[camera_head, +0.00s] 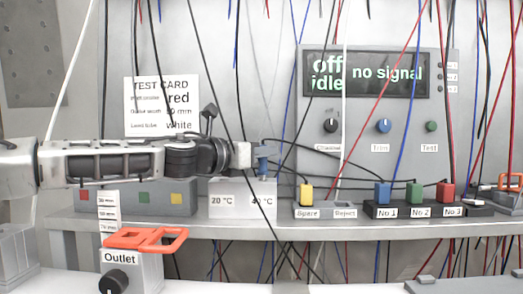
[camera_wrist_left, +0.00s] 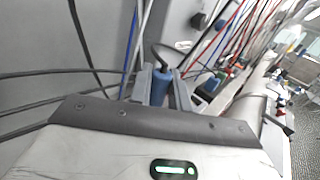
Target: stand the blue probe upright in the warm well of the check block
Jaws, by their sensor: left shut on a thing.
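The blue probe (camera_head: 263,160) is upright above the 40 °C side of the check block (camera_head: 236,192), at the block's right end. The block is pale, with 20 °C on its left and 40 °C on its right. I cannot tell whether the probe's lower end is inside the warm well. My left gripper (camera_head: 258,153) comes in from the left and is shut on the probe. The left wrist view shows the blue probe (camera_wrist_left: 159,88) between the two fingers, with a dark cable at its top. My right gripper is not in view.
A grey box with coloured squares (camera_head: 149,198) stands left of the block on the shelf (camera_head: 300,231). Yellow, blue, green and red plugs (camera_head: 306,195) sit to the right. Loose cables hang across the scene. An orange handle (camera_head: 146,239) is in front, below the arm.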

